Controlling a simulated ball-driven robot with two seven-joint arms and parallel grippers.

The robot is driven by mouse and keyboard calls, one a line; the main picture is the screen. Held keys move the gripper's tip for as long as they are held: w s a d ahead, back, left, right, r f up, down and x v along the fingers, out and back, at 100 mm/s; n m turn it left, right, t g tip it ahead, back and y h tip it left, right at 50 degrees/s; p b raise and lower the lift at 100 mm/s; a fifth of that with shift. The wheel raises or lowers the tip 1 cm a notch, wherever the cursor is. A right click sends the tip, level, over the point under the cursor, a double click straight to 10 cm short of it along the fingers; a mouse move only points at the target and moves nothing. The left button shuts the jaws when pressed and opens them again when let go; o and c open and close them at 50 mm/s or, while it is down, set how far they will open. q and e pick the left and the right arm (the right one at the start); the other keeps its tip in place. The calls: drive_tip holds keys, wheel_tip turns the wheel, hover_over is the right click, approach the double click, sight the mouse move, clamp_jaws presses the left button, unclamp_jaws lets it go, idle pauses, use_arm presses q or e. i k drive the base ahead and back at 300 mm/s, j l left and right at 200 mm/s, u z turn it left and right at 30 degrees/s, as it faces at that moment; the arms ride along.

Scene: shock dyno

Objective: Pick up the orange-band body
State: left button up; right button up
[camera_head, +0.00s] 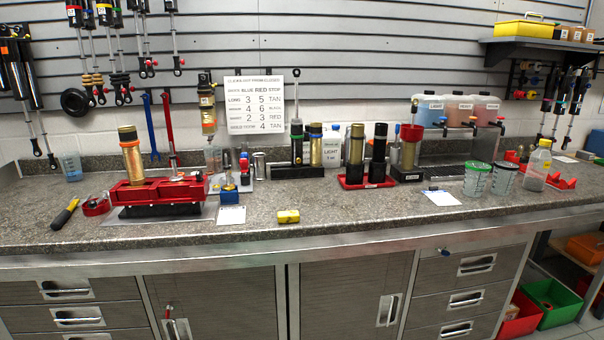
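A gold cylindrical body (131,158) with what looks like an orange band stands slightly tilted in the red vise (158,191) at the left of the bench. Another gold body (208,112) with an orange-looking band is up against the wall, above the bench. The bands are small, so I cannot tell for sure which body is meant. Neither of my grippers shows.
The grey stone bench (350,214) is clear along much of its front. Lidded cups (477,180) and a bottle (537,164) stand at the right. Shocks hang on the slatted wall.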

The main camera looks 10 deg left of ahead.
sight(130, 142)
drive_tip(key=u, duration=1.35)
drive_tip(key=i+j, duration=0.2)
